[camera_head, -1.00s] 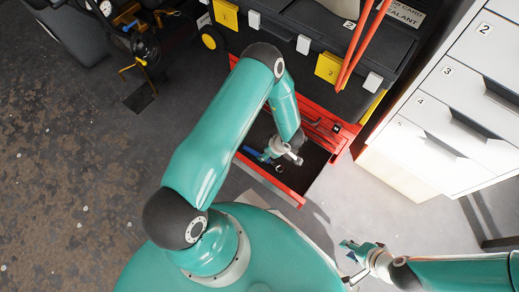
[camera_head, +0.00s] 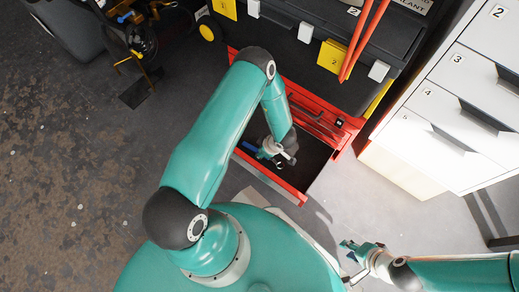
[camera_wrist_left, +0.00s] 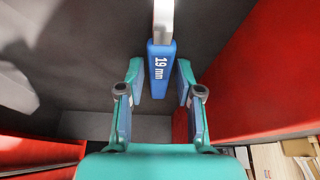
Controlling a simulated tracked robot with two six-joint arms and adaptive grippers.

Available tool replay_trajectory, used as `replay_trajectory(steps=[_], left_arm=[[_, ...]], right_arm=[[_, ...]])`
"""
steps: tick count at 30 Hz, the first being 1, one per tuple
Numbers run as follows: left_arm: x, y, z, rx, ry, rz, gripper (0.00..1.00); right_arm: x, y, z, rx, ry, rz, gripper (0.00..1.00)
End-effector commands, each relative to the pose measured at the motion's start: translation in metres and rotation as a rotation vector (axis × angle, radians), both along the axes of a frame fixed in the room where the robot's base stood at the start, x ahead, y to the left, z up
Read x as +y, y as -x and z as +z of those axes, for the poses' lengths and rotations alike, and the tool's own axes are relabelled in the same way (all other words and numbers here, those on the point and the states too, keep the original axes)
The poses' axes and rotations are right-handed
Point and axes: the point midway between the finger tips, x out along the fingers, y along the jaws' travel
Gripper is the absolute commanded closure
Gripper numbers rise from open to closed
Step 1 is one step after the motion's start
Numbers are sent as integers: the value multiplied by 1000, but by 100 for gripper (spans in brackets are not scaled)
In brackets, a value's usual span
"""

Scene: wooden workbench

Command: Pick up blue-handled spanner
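The blue-handled spanner (camera_wrist_left: 160,70) shows in the left wrist view, its blue handle marked "19 mm" and its metal shaft running out at the top. My left gripper (camera_wrist_left: 158,78) is open, with one finger on each side of the handle's end and gaps on both sides. In the head view my left gripper (camera_head: 272,149) is inside the open red drawer (camera_head: 273,183), and a blue piece (camera_head: 249,147), likely the handle, shows beside it. The spanner's head is hidden there. My right gripper (camera_head: 352,257) is empty and appears open, outside the drawer at the lower right.
The drawer's red walls (camera_wrist_left: 265,75) stand close around my left gripper. A black tool chest (camera_head: 300,60) with yellow tags is behind the drawer. A white numbered cabinet (camera_head: 440,130) stands at right.

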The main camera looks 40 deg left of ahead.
Motion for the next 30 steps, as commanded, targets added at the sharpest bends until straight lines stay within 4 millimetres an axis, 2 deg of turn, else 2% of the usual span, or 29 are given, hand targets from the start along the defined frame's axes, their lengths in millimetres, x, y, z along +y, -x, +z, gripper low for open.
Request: replay_trajectory(steps=[1,5,21,26,30], left_arm=[[0,0,0,0,0,0,78],[0,0,0,0,0,0,100],[0,0,3,-1,0,0,100],[0,-1,15,-1,-1,1,100],[0,-1,36,-1,-1,1,100]], right_arm=[[0,0,0,0,0,0,70],[0,0,0,0,0,0,70],[0,0,2,0,0,0,70],[0,0,8,0,0,0,70],[0,0,19,0,0,0,70]])
